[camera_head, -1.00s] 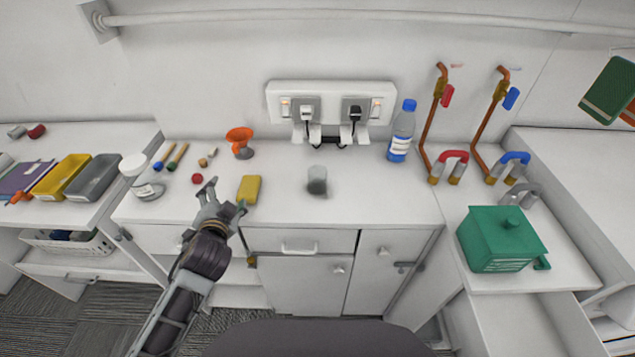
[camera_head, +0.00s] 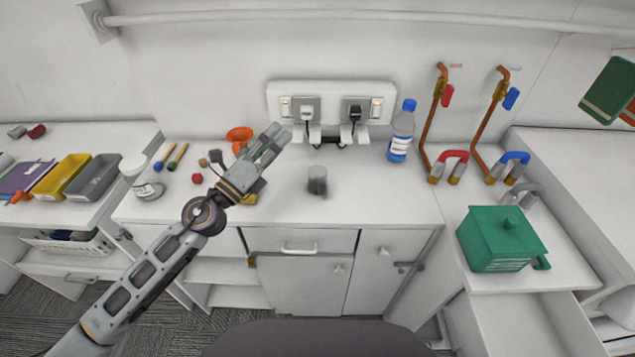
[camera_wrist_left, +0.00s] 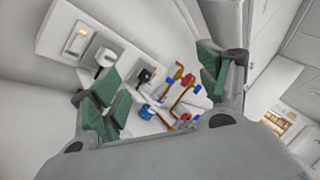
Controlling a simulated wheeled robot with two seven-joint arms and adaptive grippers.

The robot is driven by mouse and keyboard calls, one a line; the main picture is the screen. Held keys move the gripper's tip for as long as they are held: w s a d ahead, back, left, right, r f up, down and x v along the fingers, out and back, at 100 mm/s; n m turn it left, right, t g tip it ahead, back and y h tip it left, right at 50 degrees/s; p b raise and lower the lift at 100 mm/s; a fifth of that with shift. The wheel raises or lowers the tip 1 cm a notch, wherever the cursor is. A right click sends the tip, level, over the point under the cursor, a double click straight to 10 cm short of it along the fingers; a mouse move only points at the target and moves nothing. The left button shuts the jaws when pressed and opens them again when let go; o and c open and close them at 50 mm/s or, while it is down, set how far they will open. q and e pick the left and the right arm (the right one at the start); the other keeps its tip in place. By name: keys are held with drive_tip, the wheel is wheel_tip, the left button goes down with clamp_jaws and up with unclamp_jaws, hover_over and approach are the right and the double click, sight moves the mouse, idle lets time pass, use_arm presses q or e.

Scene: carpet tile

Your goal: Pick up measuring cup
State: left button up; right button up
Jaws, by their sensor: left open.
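My left gripper (camera_head: 276,137) is open and empty. In the head view it shows above the counter, up and to the left of the cup and apart from it. In the left wrist view my left gripper's green-padded fingers (camera_wrist_left: 160,92) are spread wide, and I cannot make out the cup there. My right gripper is in neither view.
An orange funnel-like item (camera_head: 238,134) and a yellow sponge are partly behind my left arm. A blue-capped bottle (camera_head: 401,134) stands right of the cup. A socket panel (camera_head: 331,90) is on the wall behind. The counter (camera_head: 385,200) right of the cup is clear.

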use_arm(q)
wheel_tip(320, 180, down, 4)
drive_tip(key=d+m+g+h, duration=0.25)
drive_tip(key=m+g, duration=0.35)
drive_tip(key=m, duration=0.3)
drive_tip(key=m+g+y, duration=0.4)
drive_tip(key=m, duration=0.2)
approach(317, 181)
drive_tip(key=w+a+r, duration=0.1)
drive_tip(key=a+r, duration=0.1)
drive_tip(key=a, duration=0.1)
drive_tip(key=shift+a+f, duration=0.1)
drive_tip(key=shift+w, duration=0.15)
drive_tip(key=shift+p+x, duration=0.8)
drive_tip(key=shift+x, duration=3.05)
drive_tip(key=shift+w+d, duration=0.2)
drive_tip(key=shift+d, duration=0.2)
